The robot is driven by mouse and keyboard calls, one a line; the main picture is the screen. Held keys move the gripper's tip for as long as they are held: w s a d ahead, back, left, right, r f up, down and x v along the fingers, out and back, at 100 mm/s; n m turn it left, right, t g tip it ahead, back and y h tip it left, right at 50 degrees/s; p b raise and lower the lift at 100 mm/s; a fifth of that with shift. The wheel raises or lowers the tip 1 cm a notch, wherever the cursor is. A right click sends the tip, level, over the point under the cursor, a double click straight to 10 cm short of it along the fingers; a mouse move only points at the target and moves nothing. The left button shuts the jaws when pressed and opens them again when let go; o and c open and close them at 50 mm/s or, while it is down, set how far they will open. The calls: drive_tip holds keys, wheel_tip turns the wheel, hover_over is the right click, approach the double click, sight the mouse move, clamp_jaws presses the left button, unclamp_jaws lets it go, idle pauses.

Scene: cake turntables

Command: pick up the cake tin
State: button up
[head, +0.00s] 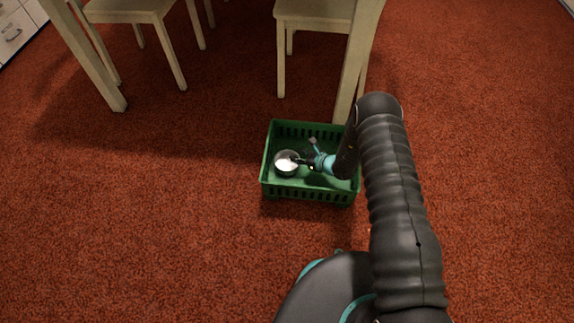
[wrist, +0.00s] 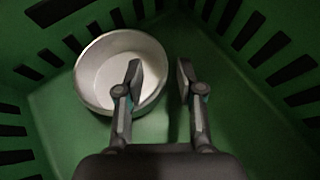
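The cake tin (head: 286,164) is a round, shallow, silvery tin with a pale inside. It lies in the left part of a green slatted crate (head: 308,194) on the floor. In the wrist view the tin (wrist: 97,75) is at upper left, open side up. My gripper (wrist: 158,74) is open, with its left finger over the tin's inside and its right finger outside the right rim. The rim's right side lies between the fingers, with no clear contact. In the head view my gripper (head: 299,161) reaches into the crate from the right.
The crate walls (wrist: 18,85) stand close around the tin, nearest on its left and far sides. The crate floor to the right of the tin is bare. A pale table leg (head: 352,75) and chairs (head: 313,12) stand behind the crate. Red carpet in front is clear.

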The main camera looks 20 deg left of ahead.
drive_tip(key=shift+w+a+f, duration=0.25)
drive_tip(key=shift+a+f, duration=0.1)
drive_tip(key=shift+a, duration=0.25)
clamp_jaws()
drive_tip(key=shift+r, duration=0.15)
